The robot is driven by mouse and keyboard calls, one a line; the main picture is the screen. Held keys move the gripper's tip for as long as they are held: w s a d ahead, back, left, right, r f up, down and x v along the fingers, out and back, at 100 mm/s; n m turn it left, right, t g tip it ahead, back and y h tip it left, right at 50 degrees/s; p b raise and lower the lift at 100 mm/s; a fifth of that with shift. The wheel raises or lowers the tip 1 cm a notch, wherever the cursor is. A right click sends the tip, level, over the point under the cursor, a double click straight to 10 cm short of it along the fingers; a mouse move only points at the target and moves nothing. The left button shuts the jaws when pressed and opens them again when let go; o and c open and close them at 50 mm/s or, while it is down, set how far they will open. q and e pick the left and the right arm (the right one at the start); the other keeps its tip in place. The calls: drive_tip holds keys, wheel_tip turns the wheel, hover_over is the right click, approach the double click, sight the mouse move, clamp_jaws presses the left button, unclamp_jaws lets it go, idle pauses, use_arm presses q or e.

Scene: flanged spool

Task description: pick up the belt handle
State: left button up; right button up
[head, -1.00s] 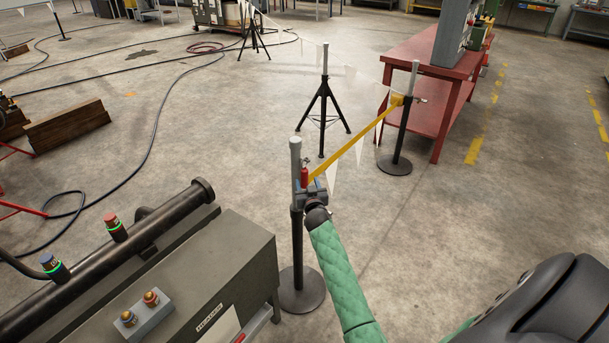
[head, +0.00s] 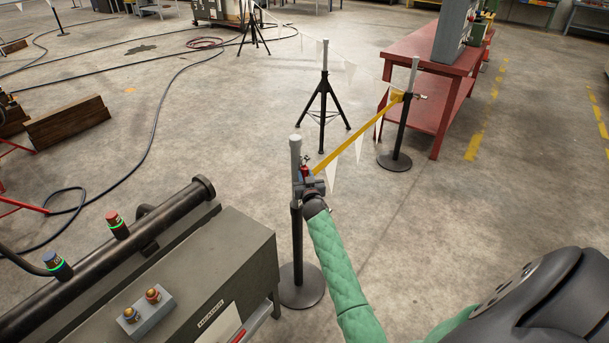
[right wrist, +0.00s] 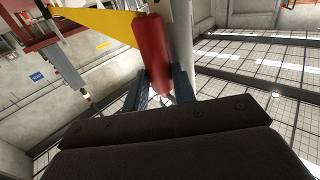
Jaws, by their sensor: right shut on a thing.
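The red belt handle (head: 306,171) is at the near end of the yellow belt (head: 358,137), beside the grey top of the near post (head: 295,155). My right gripper (head: 309,184) is shut on the handle, close to that post. In the right wrist view the red handle (right wrist: 152,48) stands between the two fingers of the gripper (right wrist: 161,78), with the yellow belt (right wrist: 95,22) running off to the left. The belt's far end is at the far post (head: 405,115). My left gripper is not in view.
A grey machine cabinet (head: 190,290) with a black cylinder stands at the lower left. A red table (head: 435,85) is behind the far post. A black tripod stand (head: 322,105) and white pennants stand behind the belt. Open concrete floor lies to the right.

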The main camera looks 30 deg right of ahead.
drive_tip(key=shift+r, duration=0.1)
